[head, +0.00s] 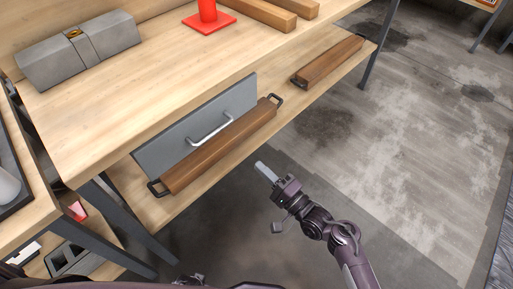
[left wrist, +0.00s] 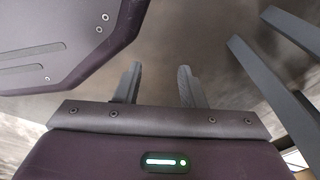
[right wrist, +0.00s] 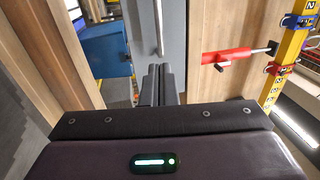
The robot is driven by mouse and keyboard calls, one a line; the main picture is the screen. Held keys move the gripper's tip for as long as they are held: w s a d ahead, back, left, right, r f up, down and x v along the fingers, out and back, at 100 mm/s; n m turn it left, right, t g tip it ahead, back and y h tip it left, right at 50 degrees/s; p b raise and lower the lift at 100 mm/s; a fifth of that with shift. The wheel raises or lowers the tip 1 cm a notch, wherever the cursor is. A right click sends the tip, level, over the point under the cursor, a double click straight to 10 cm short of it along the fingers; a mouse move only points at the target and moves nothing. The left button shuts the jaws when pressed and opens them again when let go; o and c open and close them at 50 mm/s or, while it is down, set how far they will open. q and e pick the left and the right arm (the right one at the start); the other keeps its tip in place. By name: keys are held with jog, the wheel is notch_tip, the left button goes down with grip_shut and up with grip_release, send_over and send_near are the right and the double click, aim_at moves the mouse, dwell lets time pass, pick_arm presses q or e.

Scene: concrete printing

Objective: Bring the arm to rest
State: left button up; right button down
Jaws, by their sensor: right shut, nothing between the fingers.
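My right gripper (head: 262,170) is shut and empty, held in the air in front of the bench's lower shelf. Its arm comes in from the lower right. In the right wrist view its two fingers (right wrist: 158,85) are together, with nothing between them, and a grey panel (right wrist: 168,35) with a metal handle is beyond them. In the left wrist view my left gripper (left wrist: 161,85) is open and empty, its fingers apart. In that view the floor is behind them and part of my body is at the upper left. The left fingers do not show in the head view.
The wooden workbench (head: 150,90) holds a grey block mould (head: 78,50) and a red piece (head: 208,18). A grey panel (head: 165,145) and a wooden bar with black handles (head: 222,148) are at the lower shelf. Another bar (head: 328,62) lies right. Floor (head: 420,130) is clear.

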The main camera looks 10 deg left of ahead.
pick_arm(q)
jog(key=shift+s+a, duration=0.15)
